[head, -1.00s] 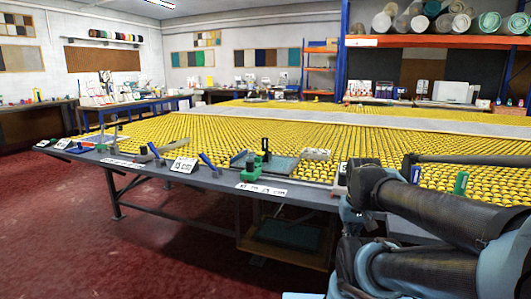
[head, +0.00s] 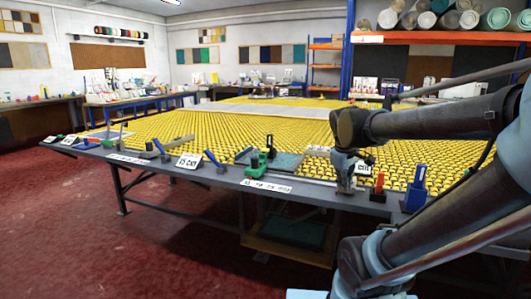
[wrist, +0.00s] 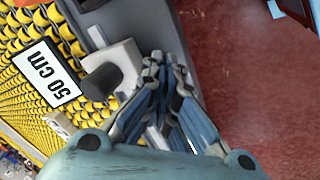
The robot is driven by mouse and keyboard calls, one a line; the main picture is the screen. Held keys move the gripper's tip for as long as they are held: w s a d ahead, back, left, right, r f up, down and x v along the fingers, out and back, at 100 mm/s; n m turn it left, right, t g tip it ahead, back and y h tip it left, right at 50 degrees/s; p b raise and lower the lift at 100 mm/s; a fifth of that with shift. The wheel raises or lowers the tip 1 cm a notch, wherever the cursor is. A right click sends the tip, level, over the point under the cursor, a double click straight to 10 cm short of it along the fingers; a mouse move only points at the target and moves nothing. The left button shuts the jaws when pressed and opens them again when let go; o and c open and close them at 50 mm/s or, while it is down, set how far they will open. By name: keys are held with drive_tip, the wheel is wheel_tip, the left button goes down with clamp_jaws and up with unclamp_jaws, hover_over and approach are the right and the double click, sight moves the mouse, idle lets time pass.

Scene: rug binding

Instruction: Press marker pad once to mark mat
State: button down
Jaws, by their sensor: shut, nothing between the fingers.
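My gripper (head: 346,188) is shut and empty at the table's front edge; its closed fingertips also show in the wrist view (wrist: 165,68). In the wrist view, a pale block (wrist: 122,58) with a dark round knob (wrist: 102,80) lies just left of the fingertips; it may be the marker pad. I cannot tell whether the fingers touch it. In the head view my gripper hides most of that spot. A white "50 cm" card (wrist: 48,76) stands beside the block. The yellow bumpy mat (head: 180,128) covers most of the table.
Along the table's front edge (head: 225,184) stand a green tool with a black handle (head: 254,164), a red tool (head: 378,187) and a blue tool (head: 415,192). A grey-green pad (head: 288,161) lies near the green tool. Red floor (head: 70,225) is open in front.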

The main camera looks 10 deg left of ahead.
drive_tip(key=w+a+r+n+t, duration=0.1)
drive_tip(key=w+a+r+n, duration=0.35)
drive_tip(key=w, duration=0.45)
wheel_tip(320, 180, up, 10)
drive_tip(key=n+t, duration=0.4)
drive_tip(key=n, duration=0.9)
hover_over(267, 149)
drive_tip(key=shift+s, duration=0.15)
drive_tip(key=shift+f, duration=0.1)
drive_tip(key=shift+f, duration=4.3)
drive_tip(key=shift+f, duration=0.15)
drive_tip(key=shift+s+f, duration=0.1)
drive_tip(key=shift+f, duration=0.15)
